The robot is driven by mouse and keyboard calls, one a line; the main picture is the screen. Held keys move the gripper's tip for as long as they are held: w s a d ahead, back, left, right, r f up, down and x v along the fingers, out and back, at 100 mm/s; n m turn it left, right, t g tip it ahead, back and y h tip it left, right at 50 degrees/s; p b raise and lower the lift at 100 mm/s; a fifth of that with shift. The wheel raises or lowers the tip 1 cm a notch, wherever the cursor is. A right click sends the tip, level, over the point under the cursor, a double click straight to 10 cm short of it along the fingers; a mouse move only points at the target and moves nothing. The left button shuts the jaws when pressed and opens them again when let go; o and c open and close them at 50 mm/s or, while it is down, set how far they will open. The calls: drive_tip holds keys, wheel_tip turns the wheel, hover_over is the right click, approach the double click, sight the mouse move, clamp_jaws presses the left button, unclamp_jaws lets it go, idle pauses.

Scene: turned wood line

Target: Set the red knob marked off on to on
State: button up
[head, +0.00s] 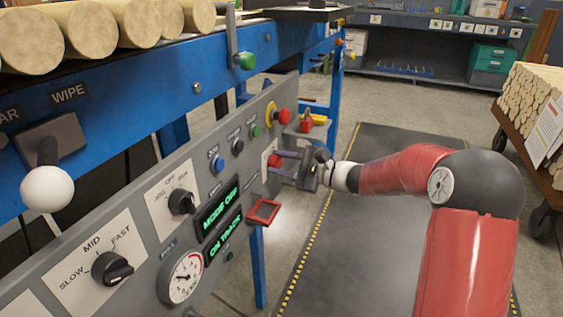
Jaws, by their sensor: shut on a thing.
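The red knob (274,160) sits on a pale plate near the far end of the grey control panel (225,145). My gripper (279,164) reaches it from the right, with its two fingers on either side of the knob, shut on it. The fingers hide much of the knob, and its marks and pointer direction cannot be read. A green-lit display (220,207) on the panel reads "MODE OFF". A second display (226,236) below reads "ON TRACK".
A red emergency button (284,116) on yellow is above the gripper. A red-framed flap (263,211) juts out below. Black selector knobs (112,269) and (181,202), a gauge (182,278) and a white-balled lever (47,188) are nearer.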

drive_tip(key=shift+d+f, duration=0.1)
drive_tip(key=o, duration=1)
drive_tip(key=v, duration=0.7)
drive_tip(key=shift+s+d, duration=0.15)
drive_tip(key=shift+d, duration=0.2)
